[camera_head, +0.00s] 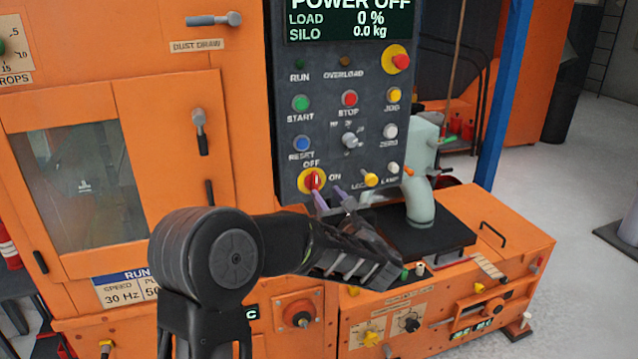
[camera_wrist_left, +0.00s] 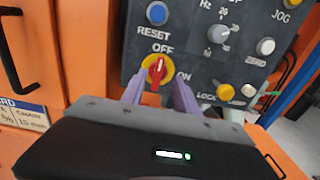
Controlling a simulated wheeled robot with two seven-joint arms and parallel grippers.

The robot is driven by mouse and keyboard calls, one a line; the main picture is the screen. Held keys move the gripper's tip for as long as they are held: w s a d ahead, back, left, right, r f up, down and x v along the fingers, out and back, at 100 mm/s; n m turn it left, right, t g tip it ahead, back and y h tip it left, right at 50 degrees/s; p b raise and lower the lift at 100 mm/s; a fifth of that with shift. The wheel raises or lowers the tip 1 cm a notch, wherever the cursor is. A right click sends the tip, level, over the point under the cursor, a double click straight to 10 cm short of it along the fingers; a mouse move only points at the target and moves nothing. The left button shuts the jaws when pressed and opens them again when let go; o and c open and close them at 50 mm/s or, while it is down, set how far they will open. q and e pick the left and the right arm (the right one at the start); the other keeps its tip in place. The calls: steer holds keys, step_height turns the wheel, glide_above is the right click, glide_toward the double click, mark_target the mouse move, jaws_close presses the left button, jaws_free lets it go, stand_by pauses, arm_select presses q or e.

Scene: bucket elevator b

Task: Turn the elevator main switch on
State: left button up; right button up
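The main switch (camera_head: 313,181) is a red knob on a yellow disc, low on the grey control panel, with OFF above it and ON to its right. In the left wrist view the red handle (camera_wrist_left: 155,70) stands nearly upright, leaning toward OFF. The panel display (camera_head: 350,18) reads POWER OFF. My left gripper (camera_head: 331,196) is open and empty. Its two purple fingers, also in the wrist view (camera_wrist_left: 158,88), point at the panel just below and around the switch; I cannot tell whether they touch it. My right gripper is not in view.
Other buttons and knobs sit close by: blue RESET (camera_head: 302,144), a grey selector (camera_head: 349,140) and a yellow LOCK knob (camera_head: 371,180). A pale curved pipe (camera_head: 421,200) stands on a black plate right of my gripper. An orange ledge (camera_head: 505,262) juts out below.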

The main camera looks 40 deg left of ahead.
mark_target(317, 181)
arm_select(q)
steer(key=p+x, duration=0.2)
steer(key=x, duration=0.4)
steer(key=shift+w+a, duration=0.2)
steer(key=shift+a, duration=0.15)
steer(key=shift+c, duration=0.6)
jaws_close()
